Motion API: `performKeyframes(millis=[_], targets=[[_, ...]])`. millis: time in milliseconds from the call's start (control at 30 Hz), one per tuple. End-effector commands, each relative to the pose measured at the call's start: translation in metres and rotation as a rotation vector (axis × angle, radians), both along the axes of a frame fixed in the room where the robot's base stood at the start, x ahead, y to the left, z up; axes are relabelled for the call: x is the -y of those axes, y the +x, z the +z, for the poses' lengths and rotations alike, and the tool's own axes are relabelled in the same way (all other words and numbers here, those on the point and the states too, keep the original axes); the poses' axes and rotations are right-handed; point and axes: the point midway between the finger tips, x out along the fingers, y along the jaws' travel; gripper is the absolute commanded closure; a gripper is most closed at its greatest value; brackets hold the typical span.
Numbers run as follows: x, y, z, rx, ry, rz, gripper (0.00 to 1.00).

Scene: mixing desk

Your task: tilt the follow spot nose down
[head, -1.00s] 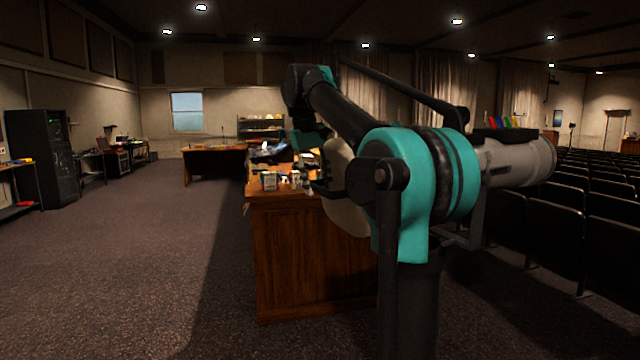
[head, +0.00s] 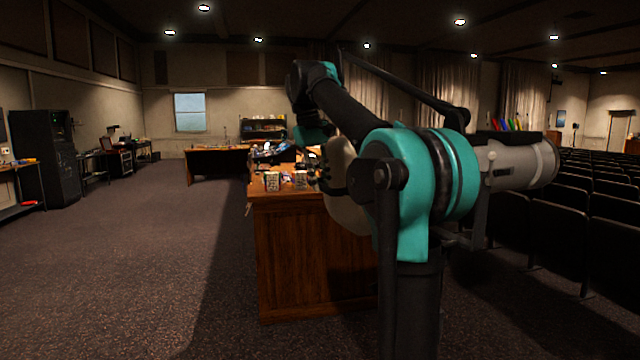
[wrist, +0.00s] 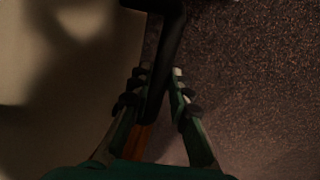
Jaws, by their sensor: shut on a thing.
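The follow spot has a grey barrel (head: 522,165) that points to the right in the head view, nearly level. It is held by a grey bracket (head: 480,215). A rounded cream body (head: 345,205) shows left of my arm and seems to be its rear end; my arm hides the part between. In the wrist view a pale smooth surface (wrist: 60,110) fills the left side. My gripper (wrist: 160,85) is shut on a dark bar (wrist: 168,45), which runs up between the fingers beside that surface. In the head view my gripper (head: 316,172) is small and partly hidden against the desk clutter.
A wooden desk (head: 305,255) with small items on top stands just behind my gripper. Rows of dark seats (head: 600,215) fill the right side. Open carpet (head: 140,260) lies to the left. A dark rack (head: 45,155) stands by the left wall.

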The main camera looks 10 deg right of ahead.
Motion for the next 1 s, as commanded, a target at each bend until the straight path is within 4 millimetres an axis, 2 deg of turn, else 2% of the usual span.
performKeyframes(millis=[300, 600, 800, 1000], targets=[[0.007, 0.004, 0.054, -0.022, 0.102, -0.003, 1.00], [0.014, 0.008, 0.096, -0.040, 0.185, -0.002, 1.00], [0.017, 0.006, 0.111, -0.046, 0.222, -0.001, 1.00], [0.018, 0.004, 0.115, -0.049, 0.232, 0.001, 1.00]])
